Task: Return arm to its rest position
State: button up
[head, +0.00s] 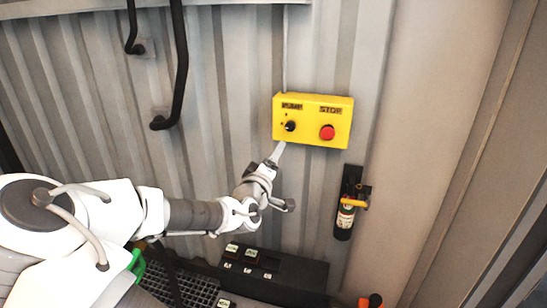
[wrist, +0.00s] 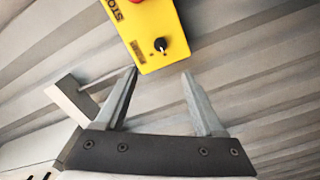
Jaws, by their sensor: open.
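My arm reaches from the lower left toward the corrugated wall in the head view. My gripper (head: 280,150) is just below the yellow control box (head: 311,106). In the wrist view my gripper (wrist: 160,72) has its two fingers apart with nothing between them. The box also shows in the wrist view (wrist: 148,28), past the fingertips. It carries a black knob (head: 290,126) labelled PUMP and a red STOP button (head: 327,132). The knob also shows in the wrist view (wrist: 160,45), ahead of the gap between the fingers. I cannot tell whether a fingertip touches the box.
A dark bench with labelled blocks (head: 285,270) and a grille (head: 195,287) lie below the arm. A green part (head: 137,263) is beside my arm.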

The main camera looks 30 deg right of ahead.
dwell(0.3)
jog(key=s+a+f+m+g+y+p, duration=0.1)
jog(key=s+a+f+m+g+y, duration=0.15)
jog(key=f+y, duration=0.2)
jog(key=s+a+f+m+g+y+p, duration=0.1)
jog(key=a+f+m+g+y, duration=0.15)
jog(key=f, duration=0.35)
jog(key=s+a+r+y+p, duration=0.1)
jog(key=s+a+r+y, duration=0.15)
jog(key=a, duration=0.25)
jog(key=s+a+r+y, duration=0.1)
jog(key=a+y, duration=0.2)
jog(key=a, duration=0.2)
jog(key=s+a+r+n+p, duration=0.1)
jog(key=s+a+r, duration=0.3)
jog(key=s+r, duration=0.3)
jog(key=s+a+r+n+g+y+p, duration=0.1)
jog(key=s+a+r, duration=0.3)
jog(key=s+r, duration=0.4)
jog(key=s, duration=0.2)
jog(key=shift+s+a+n, duration=0.35)
jog(key=shift+a+n, duration=0.05)
